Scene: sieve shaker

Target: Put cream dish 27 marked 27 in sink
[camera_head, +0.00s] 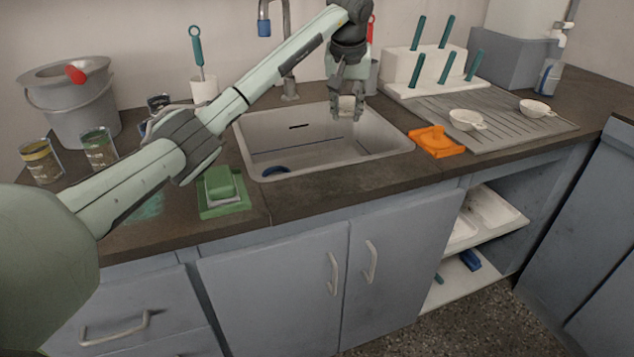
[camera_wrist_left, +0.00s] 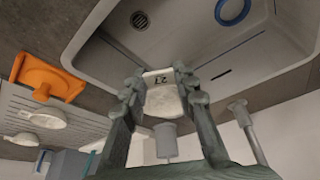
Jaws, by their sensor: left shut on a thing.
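My left gripper (camera_head: 347,98) is over the back right part of the sink (camera_head: 300,150). It is shut on the cream dish 27 (camera_wrist_left: 160,88), whose number 27 shows between the fingers in the left wrist view. The left gripper (camera_wrist_left: 158,92) grips the dish by two sides. In the head view the dish (camera_head: 346,104) is small and partly hidden by the fingers. The dish appears to be held at about rim height over the basin; the exact height is hard to tell. My right gripper is not in view.
A blue ring (camera_head: 276,171) lies in the sink, and a drain (camera_wrist_left: 139,19) shows. Two cream dishes, one (camera_head: 466,120) left and one (camera_head: 534,108) right, stand on the drainboard (camera_head: 515,125). An orange dustpan-like piece (camera_head: 436,140) and a green sponge (camera_head: 219,186) lie beside the sink. The faucet (camera_head: 289,90) stands behind.

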